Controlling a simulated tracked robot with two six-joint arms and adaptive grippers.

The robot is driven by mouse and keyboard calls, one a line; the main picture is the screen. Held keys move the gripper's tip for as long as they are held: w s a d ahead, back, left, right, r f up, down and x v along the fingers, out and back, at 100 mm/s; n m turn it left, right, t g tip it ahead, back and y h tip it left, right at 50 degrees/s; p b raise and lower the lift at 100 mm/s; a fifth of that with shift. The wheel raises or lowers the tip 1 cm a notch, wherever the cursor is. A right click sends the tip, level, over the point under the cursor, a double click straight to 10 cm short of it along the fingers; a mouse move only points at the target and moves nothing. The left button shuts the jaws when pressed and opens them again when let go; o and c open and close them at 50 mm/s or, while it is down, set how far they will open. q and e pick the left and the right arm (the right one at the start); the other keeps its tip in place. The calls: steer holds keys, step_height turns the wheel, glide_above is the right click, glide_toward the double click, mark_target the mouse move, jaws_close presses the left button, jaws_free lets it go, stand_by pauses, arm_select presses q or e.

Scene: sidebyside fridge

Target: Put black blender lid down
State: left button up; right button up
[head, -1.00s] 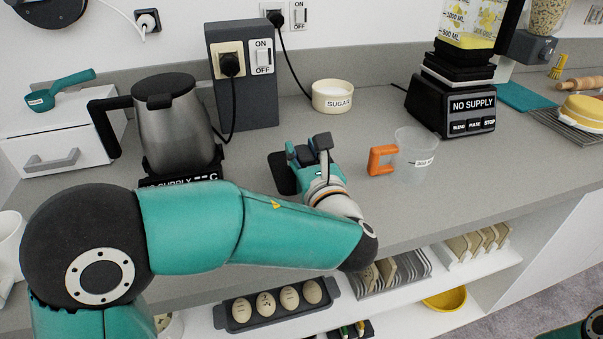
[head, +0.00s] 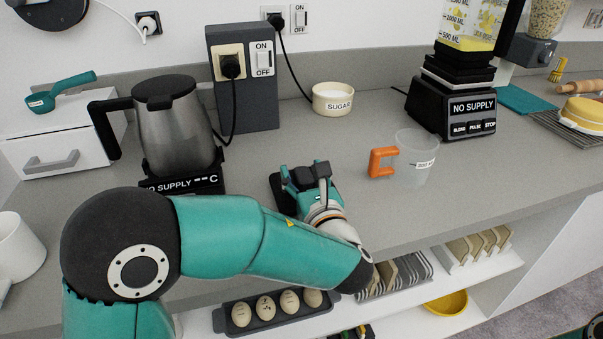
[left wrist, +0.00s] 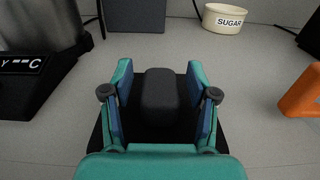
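The black blender lid (head: 275,184) is at the middle of the grey counter, mostly hidden under my left gripper (head: 305,173) in the head view. It looks flat on the counter or very close to it. In the left wrist view the lid's raised black knob (left wrist: 160,100) stands between the two fingers of my left gripper (left wrist: 159,82). Narrow gaps show between the knob and both fingers, so the gripper looks open around it. The blender (head: 455,98) stands at the back right. My right gripper is out of view.
A kettle (head: 178,125) on its base stands left of the lid. A clear measuring cup (head: 415,155) with an orange handle stands to the right, and a sugar bowl (head: 332,98) behind. The front counter edge is close. An egg tray (head: 275,312) lies on the shelf below.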

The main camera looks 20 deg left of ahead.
arm_select(q)
steer(key=shift+r, duration=0.1)
steer(key=v, duration=1.2)
stand_by(0.4)
